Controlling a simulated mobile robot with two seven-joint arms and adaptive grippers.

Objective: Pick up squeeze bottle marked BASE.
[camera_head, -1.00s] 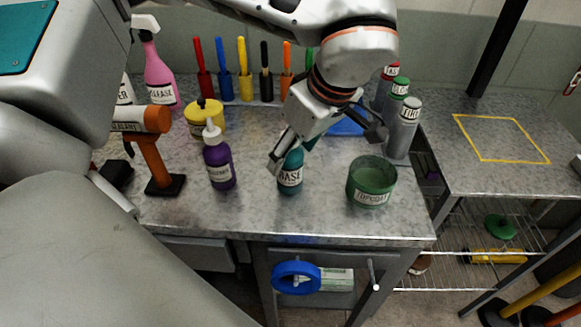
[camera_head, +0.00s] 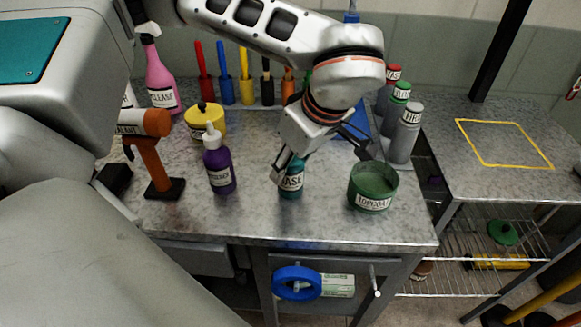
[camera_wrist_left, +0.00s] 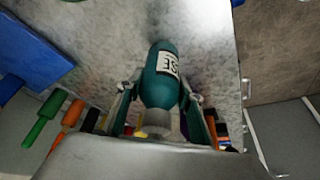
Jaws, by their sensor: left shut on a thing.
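The teal squeeze bottle marked BASE (camera_head: 291,182) stands upright on the metal workbench (camera_head: 265,215), between the purple bottle and the green TOPCOAT tub. My left gripper (camera_head: 290,168) comes down over its upper part and is shut on it. The left wrist view shows the bottle (camera_wrist_left: 160,78) between the two fingers (camera_wrist_left: 160,100), its label partly visible. The gripper hides the bottle's top in the head view. I cannot tell whether its base touches the bench. My right gripper is not in view.
A yellow pot (camera_head: 205,120), an orange-handled tool (camera_head: 155,165) and a pink spray bottle (camera_head: 160,80) are further left. Grey FILLER-like bottles (camera_head: 405,135) stand behind right.

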